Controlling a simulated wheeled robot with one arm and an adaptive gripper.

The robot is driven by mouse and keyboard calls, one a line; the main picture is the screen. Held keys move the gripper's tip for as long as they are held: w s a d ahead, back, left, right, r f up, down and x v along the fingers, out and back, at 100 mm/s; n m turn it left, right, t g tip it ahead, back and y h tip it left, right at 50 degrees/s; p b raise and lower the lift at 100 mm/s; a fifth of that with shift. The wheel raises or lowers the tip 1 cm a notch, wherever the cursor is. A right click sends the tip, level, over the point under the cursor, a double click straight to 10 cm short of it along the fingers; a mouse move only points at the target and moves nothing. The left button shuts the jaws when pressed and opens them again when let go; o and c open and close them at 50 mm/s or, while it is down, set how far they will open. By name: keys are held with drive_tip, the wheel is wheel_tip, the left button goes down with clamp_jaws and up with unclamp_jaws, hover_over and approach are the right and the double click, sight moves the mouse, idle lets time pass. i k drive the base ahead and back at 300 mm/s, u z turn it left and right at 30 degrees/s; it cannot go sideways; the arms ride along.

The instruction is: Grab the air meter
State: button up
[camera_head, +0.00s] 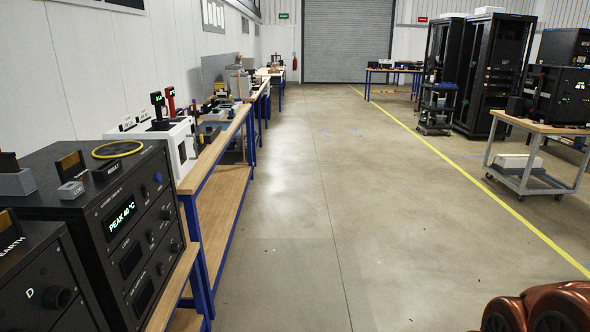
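I cannot tell for sure which thing is the air meter. A small black upright device with a lit green display (158,105) stands on a white box-shaped unit (181,143) on the left bench. A red upright device (171,101) with a small display stands just behind it. Both are small in view and their labels cannot be read. My gripper is not in view.
A black instrument reading PEAK 40 °C (122,215) fills the near left, with a yellow ring (118,149) on top. Wooden benches (212,150) run along the left wall. The middle floor (300,210) is clear. Black racks (495,75) and a cart (540,126) stand right.

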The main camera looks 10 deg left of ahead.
sight(160, 123)
drive_tip(key=u, duration=0.25)
drive_tip(key=i, duration=1.7)
drive_tip(key=u, duration=1.35)
drive_tip(key=i, duration=1.1)
drive_tip(key=u, duration=1.05)
